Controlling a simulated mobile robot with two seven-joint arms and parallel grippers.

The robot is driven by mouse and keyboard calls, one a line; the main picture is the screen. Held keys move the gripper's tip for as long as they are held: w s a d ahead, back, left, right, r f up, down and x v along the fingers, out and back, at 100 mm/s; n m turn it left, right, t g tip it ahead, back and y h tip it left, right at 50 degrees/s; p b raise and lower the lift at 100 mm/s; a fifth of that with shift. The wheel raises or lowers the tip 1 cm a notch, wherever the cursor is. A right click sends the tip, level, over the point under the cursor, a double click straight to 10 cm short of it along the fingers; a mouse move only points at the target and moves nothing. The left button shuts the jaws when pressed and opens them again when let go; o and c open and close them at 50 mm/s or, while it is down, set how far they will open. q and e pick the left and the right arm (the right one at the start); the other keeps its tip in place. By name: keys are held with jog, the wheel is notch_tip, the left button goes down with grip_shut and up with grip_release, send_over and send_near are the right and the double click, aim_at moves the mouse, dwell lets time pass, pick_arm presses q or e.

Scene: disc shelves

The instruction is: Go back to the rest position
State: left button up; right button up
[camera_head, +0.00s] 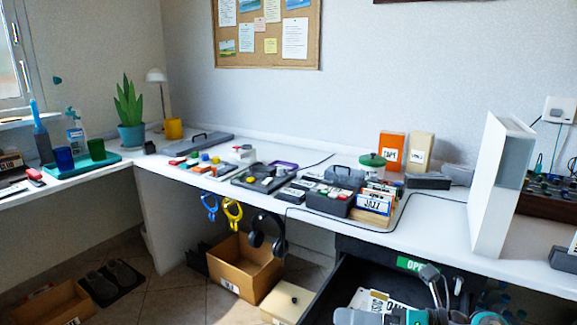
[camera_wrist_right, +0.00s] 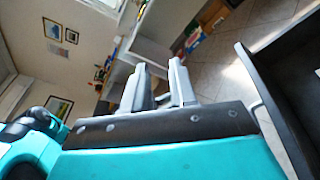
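My right gripper (camera_head: 444,279) is at the lower right of the head view, over the open dark drawer (camera_head: 322,290) under the table. In the right wrist view, its two grey fingers (camera_wrist_right: 162,82) stand apart with nothing visible between them. Teal and grey parts of my own arm show at the bottom edge of the head view. My left gripper cannot be made out in either view.
A white sleeve with black print (camera_head: 376,300) lies in the drawer. The white table (camera_head: 425,215) above carries a disc crate (camera_head: 330,200), a turntable (camera_head: 262,178) and a tall white panel (camera_head: 497,190). A cardboard box (camera_head: 243,268) stands on the floor.

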jog(key=s+d+f+n+t+h, duration=0.2)
jog(key=s+f+n+h, duration=0.3)
jog(key=n, duration=0.7)
jog(key=s+d+f+n+t+h, duration=0.15)
jog(key=f+n+h, duration=0.25)
jog(key=f+n, duration=0.5)
jog(key=s+d+f+n+t+h, duration=0.1)
jog(key=s+f+n+t+h, duration=0.25)
jog(key=n, duration=1.05)
pick_arm(q)
jog(key=s+a+r+y+p, duration=0.1)
jog(key=s+a+r+p, duration=0.1)
jog(key=r+p, duration=0.9)
jog(key=a+p, duration=0.1)
jog(key=p, duration=0.4)
jog(key=shift+a+r, duration=0.15)
jog(key=shift+r, duration=0.1)
pick_arm(e)
jog(key=s+d+r+g+h, duration=0.1)
jog(key=s+d+r, duration=0.2)
jog(key=r, duration=0.8)
jog(key=shift+s+m+g, duration=0.2)
jog(key=shift+m+g, duration=0.1)
jog(key=shift+m, duration=0.1)
pick_arm(q)
jog(key=shift+f, duration=0.1)
pick_arm(e)
jog(key=shift+f, duration=0.1)
pick_arm(q)
jog(key=shift+s, duration=0.1)
